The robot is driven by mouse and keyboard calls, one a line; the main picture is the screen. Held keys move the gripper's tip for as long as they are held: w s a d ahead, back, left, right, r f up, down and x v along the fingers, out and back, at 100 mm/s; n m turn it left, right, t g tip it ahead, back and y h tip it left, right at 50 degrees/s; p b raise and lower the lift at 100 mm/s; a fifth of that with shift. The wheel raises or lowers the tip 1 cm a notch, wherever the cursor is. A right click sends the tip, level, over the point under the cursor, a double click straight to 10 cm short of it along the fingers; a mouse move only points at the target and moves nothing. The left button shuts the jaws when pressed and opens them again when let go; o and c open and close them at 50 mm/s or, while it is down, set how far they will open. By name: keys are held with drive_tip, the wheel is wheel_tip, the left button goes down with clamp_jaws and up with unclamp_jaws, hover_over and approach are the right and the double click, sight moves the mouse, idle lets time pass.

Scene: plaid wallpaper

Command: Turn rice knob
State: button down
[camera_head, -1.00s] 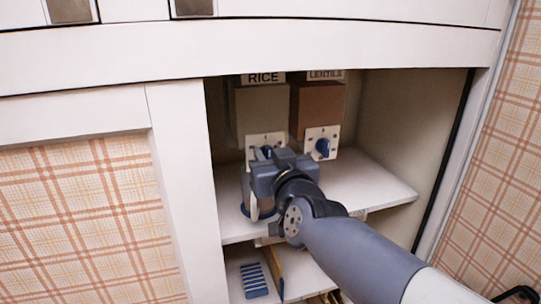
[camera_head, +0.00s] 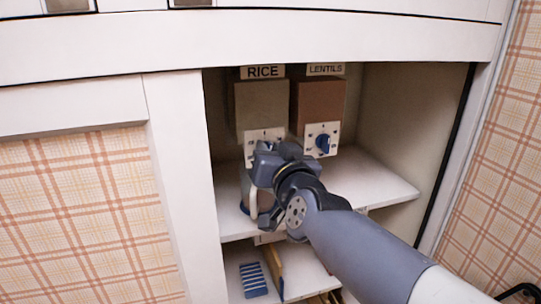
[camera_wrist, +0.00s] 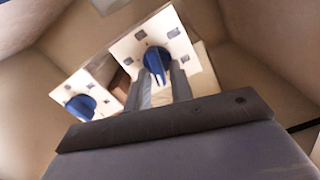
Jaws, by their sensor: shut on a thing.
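The rice dispenser (camera_head: 261,106) is an olive-grey box under a RICE label (camera_head: 262,72) in the cabinet. Its white dial plate (camera_head: 250,140) shows partly behind my gripper (camera_head: 265,160), which hides the knob in the head view. In the wrist view, the blue rice knob (camera_wrist: 157,60) sits on its white plate, and my gripper (camera_wrist: 158,80) has its two grey fingers shut on it. The lentils dispenser (camera_head: 318,102) is a brown box to the right, with its own blue knob (camera_head: 323,144). That second knob shows at the left of the wrist view (camera_wrist: 82,106).
A blue-striped item (camera_head: 253,280) lies on the lower shelf. The cabinet's left wall (camera_head: 185,160) is close to my gripper.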

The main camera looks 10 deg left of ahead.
drive_tip(key=m+b, duration=0.1)
drive_tip(key=m, duration=0.2)
drive_tip(key=m+b, duration=0.1)
drive_tip(key=m, duration=0.2)
drive_tip(key=m+b, duration=0.1)
drive_tip(key=m, duration=0.2)
drive_tip(key=shift+w+d+f, duration=0.2)
drive_tip(key=shift+d+f, duration=0.1)
drive_tip(key=shift+m, duration=0.4)
drive_tip(key=c, duration=1.5)
unclamp_jaws()
drive_tip(key=shift+s, duration=0.1)
drive_tip(key=p+v, duration=0.3)
drive_tip(key=v, duration=0.7)
drive_tip(key=shift+s+d, duration=0.2)
drive_tip(key=shift+s, duration=0.1)
